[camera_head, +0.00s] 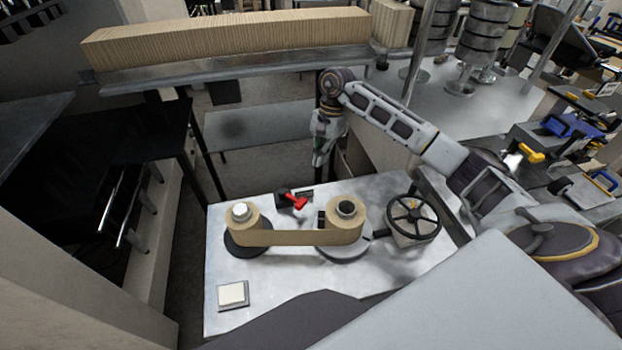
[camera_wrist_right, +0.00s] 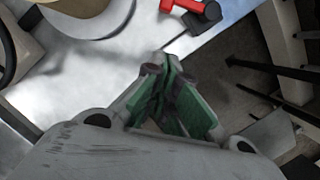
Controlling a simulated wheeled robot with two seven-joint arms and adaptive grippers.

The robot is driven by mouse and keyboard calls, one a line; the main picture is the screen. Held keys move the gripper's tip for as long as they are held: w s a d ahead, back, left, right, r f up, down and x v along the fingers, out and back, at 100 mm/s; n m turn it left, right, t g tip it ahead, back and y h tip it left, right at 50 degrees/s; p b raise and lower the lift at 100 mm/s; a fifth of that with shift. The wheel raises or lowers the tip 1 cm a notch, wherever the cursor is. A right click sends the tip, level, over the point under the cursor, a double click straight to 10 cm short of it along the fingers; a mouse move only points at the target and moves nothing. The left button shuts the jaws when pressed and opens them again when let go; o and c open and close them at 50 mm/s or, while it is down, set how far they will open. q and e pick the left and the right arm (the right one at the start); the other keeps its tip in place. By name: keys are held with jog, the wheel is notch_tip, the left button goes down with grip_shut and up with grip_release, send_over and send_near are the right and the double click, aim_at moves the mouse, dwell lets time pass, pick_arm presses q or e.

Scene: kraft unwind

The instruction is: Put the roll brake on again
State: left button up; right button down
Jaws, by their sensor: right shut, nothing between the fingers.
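The roll brake looks to be the red lever (camera_head: 295,200) on a small dark base near the back edge of the metal table (camera_head: 222,266), between two kraft paper rolls. The red lever also shows at the top of the right wrist view (camera_wrist_right: 184,5), beside its black base (camera_wrist_right: 206,18). My right gripper (camera_head: 319,178) hangs pointing down beyond the table's back edge, behind the lever and apart from it. Its green-sided fingers (camera_wrist_right: 167,62) are together and empty in the wrist view. My left gripper is not in view.
A left roll (camera_head: 251,228) and a right roll (camera_head: 342,229) are joined by a band of kraft paper. A black handwheel (camera_head: 413,217) stands at the table's right, and a white square button (camera_head: 232,294) at the front left. A long ribbed beam (camera_head: 230,36) lies behind.

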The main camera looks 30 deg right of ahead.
aim_at(293, 201)
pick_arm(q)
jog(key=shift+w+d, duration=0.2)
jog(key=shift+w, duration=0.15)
pick_arm(e)
jog(key=shift+w+d+r, duration=0.25)
jog(key=shift+d+r, duration=0.05)
jog(key=shift+d, duration=0.1)
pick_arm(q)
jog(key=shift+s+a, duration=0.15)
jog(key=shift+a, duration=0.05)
pick_arm(e)
jog(key=shift+f, duration=0.1)
